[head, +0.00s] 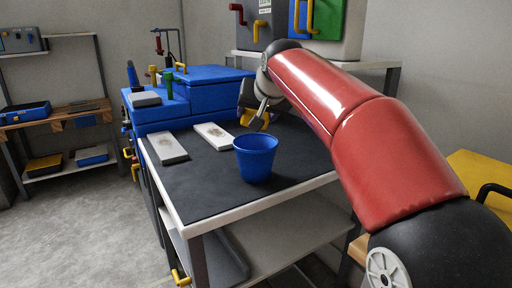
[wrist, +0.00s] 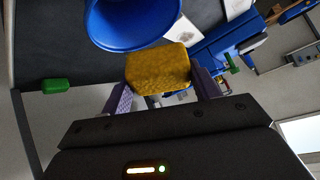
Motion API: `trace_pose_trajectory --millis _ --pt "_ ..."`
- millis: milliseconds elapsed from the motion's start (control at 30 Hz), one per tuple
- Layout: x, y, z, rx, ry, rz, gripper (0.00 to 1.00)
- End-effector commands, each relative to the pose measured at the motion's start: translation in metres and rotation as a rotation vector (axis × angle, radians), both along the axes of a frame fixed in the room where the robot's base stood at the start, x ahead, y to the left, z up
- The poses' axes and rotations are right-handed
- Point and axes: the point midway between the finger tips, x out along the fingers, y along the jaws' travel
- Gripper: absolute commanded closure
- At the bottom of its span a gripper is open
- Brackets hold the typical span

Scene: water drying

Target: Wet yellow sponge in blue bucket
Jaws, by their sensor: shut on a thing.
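The blue bucket (head: 256,165) stands upright near the front edge of the dark-topped table. Its blue rim and inside (wrist: 135,25) fill the top of the wrist view. The water level inside the bucket cannot be made out.
Two white slabs with brown stains (head: 167,149) (head: 214,136) lie on the table (head: 205,185) left of the bucket. A blue box (head: 205,77) stands behind. A green block (wrist: 56,86) shows in the wrist view. Shelves (head: 60,110) stand far left.

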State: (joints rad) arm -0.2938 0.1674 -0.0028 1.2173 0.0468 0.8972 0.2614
Motion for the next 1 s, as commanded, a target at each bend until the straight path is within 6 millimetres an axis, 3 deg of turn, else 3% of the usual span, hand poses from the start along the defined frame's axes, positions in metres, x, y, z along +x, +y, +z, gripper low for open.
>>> trace_pose_trajectory --millis 267,700,1000 --pt "0.0 0.0 0.002 0.0 0.0 0.0 0.57" --pt "0.001 0.0 0.037 0.0 -0.001 0.0 0.57" --pt "0.0 0.0 0.04 0.0 0.0 0.0 0.57"
